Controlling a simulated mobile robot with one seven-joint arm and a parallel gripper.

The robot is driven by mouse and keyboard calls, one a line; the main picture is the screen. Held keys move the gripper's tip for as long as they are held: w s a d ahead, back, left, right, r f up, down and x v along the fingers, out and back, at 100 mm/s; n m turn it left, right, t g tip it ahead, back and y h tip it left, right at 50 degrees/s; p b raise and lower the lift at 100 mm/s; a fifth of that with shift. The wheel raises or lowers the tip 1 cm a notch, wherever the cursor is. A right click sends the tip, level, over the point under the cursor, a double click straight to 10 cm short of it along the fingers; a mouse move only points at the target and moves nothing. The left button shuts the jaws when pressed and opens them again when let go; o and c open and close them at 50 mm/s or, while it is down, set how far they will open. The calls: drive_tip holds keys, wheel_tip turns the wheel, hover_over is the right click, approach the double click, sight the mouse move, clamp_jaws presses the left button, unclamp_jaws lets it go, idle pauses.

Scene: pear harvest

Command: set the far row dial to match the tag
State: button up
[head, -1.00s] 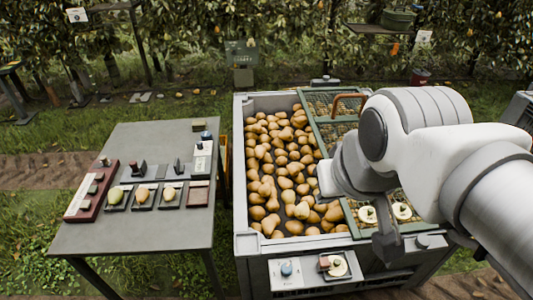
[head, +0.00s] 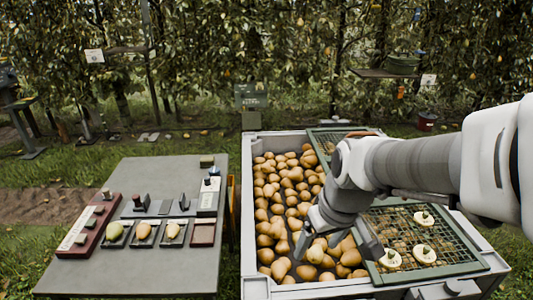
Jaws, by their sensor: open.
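No dial can be made out for certain in the head view. My gripper (head: 338,248) is open and points down over the pears at the front of the bin, well in front of the sign box. Whether its fingers touch a pear is unclear.
The grey bin (head: 250,215) holds many brown pears. A green mesh lid (head: 455,268) with round pale tags covers its right part. A grey table (head: 130,275) at left carries pears in small trays, a red rack (head: 88,228) and stamps. Grass lies behind.

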drive_tip(key=w+f+n+g+b, duration=0.1)
drive_tip(key=f+b, duration=0.3)
drive_tip(key=f, duration=0.9)
drive_tip(key=w+f+n+g+b, duration=0.1)
drive_tip(key=w+f+b, duration=0.2)
drive_tip(key=f, duration=1.1)
drive_tip(key=w+f+n+h+b, duration=0.1)
drive_tip(key=f+b, duration=0.5)
drive_tip(key=f, duration=0.7)
drive_tip(key=shift+w+d+f+g+b, duration=0.15)
drive_tip(key=shift+w+d+g+b, duration=0.15)
drive_tip(key=shift+w+d+g, duration=0.15)
clamp_jaws()
drive_tip(key=m+p, duration=0.2)
drive_tip(key=m, duration=0.3)
drive_tip(key=shift+m, duration=0.4)
drive_tip(key=m+p, duration=0.1)
drive_tip(key=m, duration=0.4)
drive_tip(key=shift+m+p, duration=0.3)
